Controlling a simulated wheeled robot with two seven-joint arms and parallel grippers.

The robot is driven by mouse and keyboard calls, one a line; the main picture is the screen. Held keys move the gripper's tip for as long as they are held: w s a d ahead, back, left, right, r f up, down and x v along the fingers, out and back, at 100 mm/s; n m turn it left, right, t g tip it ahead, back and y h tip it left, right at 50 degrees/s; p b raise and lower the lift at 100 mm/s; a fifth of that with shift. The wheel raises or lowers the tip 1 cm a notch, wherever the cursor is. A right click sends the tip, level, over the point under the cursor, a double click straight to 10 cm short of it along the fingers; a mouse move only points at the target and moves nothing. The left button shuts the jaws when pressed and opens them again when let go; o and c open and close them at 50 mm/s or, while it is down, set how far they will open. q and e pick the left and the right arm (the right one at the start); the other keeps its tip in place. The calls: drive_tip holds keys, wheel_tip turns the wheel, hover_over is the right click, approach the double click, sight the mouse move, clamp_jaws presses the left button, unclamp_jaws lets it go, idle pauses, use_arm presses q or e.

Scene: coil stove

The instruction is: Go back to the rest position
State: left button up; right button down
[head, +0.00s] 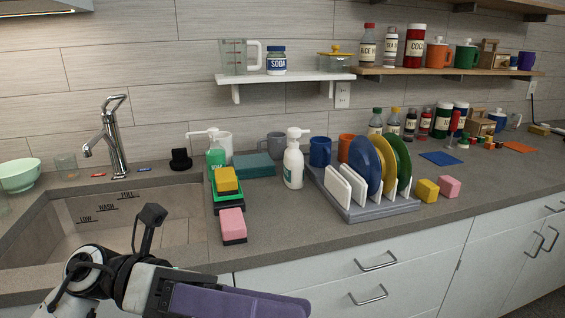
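Part of one of my arms (233,298) shows at the bottom left, with a purple link, pale joints and a black camera on a stalk (150,215). It is in front of the counter's front edge and the sink. No fingertips can be made out, so I cannot tell whether this arm's gripper is open or shut, or whether it holds anything. My other arm and its gripper are out of view.
The sink (130,228) with its faucet (115,140) is at the left. A pink sponge (232,222), a soap bottle (293,165) and a dish rack (378,212) with plates stand on the counter (280,228). Closed drawers (375,285) lie below. Two shelves hold jars and mugs.

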use_arm(q)
drive_tip(key=w+a+f+n+t+h, duration=0.1)
drive_tip(key=w+a+f+n+t, duration=0.3)
drive_tip(key=n+t, duration=0.6)
drive_tip(key=w+a+n+t+h, duration=0.1)
drive_tip(key=w+n+t, duration=0.55)
drive_tip(key=n, duration=0.55)
drive_tip(key=w+a+f+n+t+y, duration=0.2)
drive_tip(key=a+f+n+t+y, duration=0.3)
drive_tip(key=f+n+y, duration=0.5)
drive_tip(key=s+a+f+n+g+y, duration=0.2)
drive_tip(key=s+a+f+n+y, duration=0.15)
drive_tip(key=f, duration=0.55)
drive_tip(key=s+a+f+n+g+y, duration=0.2)
drive_tip(key=f+n, duration=0.3)
drive_tip(key=f, duration=0.4)
drive_tip(key=s+f+n+g+y, duration=0.1)
drive_tip(key=s+f+n+g, duration=0.3)
drive_tip(key=s+f, duration=0.8)
drive_tip(key=shift+s+a+f+g+y, duration=0.35)
drive_tip(key=shift+a+f+g, duration=0.1)
drive_tip(key=shift+f+g, duration=0.1)
